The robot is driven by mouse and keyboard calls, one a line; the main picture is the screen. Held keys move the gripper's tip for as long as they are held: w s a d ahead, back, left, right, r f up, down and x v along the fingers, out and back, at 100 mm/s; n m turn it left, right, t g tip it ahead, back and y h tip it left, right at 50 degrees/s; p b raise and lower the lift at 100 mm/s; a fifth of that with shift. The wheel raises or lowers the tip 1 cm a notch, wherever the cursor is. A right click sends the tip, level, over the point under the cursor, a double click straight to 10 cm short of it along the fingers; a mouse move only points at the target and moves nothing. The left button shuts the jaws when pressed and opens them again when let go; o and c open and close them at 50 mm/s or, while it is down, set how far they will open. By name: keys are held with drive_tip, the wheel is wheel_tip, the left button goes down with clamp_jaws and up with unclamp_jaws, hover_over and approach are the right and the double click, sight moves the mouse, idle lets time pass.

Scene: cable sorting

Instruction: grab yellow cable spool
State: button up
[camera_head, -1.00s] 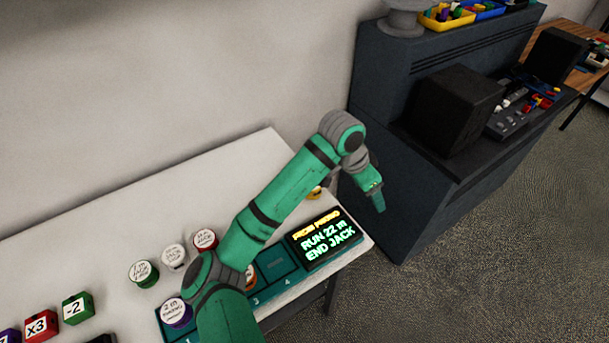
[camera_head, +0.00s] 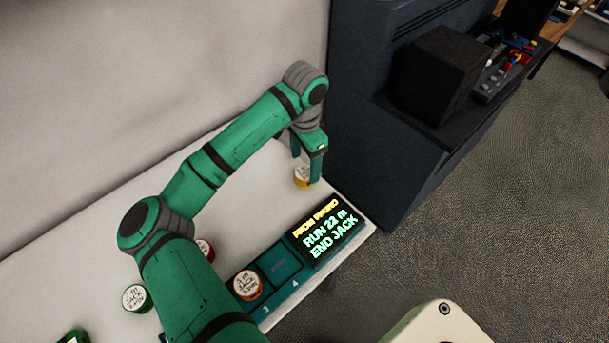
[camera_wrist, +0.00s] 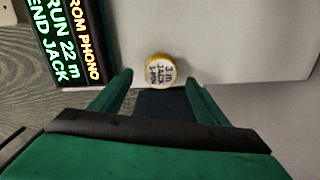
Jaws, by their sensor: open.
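The yellow cable spool (camera_head: 303,175) stands on the white table near its far right corner, beyond the display. It has a white top with dark writing. The wrist view shows the spool (camera_wrist: 161,69) with "3 m JACK" on its label, ahead of and between the two fingers. My gripper (camera_head: 307,172) points down beside the spool and partly covers it in the head view. In the wrist view my gripper (camera_wrist: 158,82) is open and empty, with its fingers apart on either side of the spool's line. I cannot tell whether a finger touches it.
A display (camera_head: 326,232) reads "FROM PHONO RUN 22 m END JACK". A teal tray (camera_head: 279,262) holds an orange spool (camera_head: 247,284) beside an empty slot. A green spool (camera_head: 136,298) and a partly hidden red spool (camera_head: 206,250) sit on the table. A dark cabinet (camera_head: 370,150) stands right.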

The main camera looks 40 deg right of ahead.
sight(304, 172)
drive_tip(key=shift+w+f, duration=0.1)
drive_tip(key=shift+f, duration=2.55)
drive_tip(key=c, duration=1.2)
